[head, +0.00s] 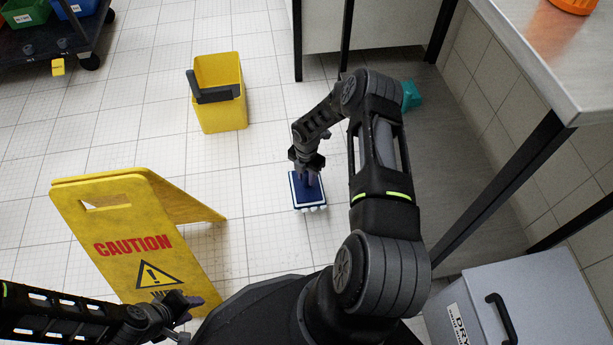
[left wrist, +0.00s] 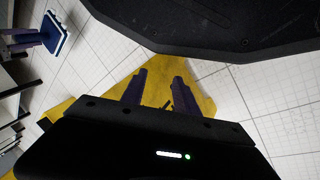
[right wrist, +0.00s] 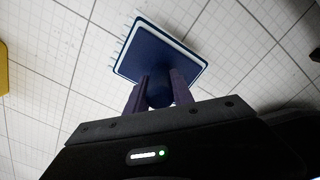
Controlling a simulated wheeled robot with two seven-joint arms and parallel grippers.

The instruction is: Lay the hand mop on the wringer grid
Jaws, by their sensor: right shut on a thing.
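The hand mop has a blue back, a white edge and pale fringe; its pad (head: 308,190) is right of the middle in the head view. It also shows in the right wrist view (right wrist: 160,52) and left wrist view (left wrist: 45,42). My right gripper (head: 309,172) is shut on its round blue handle (right wrist: 160,94). I cannot tell whether the pad touches the floor. A yellow bucket (head: 222,115) stands left of and beyond the mop. My left gripper (left wrist: 159,78) is open and empty.
A yellow caution sign (head: 135,240) stands at the left, near my left gripper. A steel table (head: 560,60) and a grey lidded bin (head: 520,300) are at the right. A dark cart (head: 55,45) is at the back left. Tiled floor between mop and bucket is clear.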

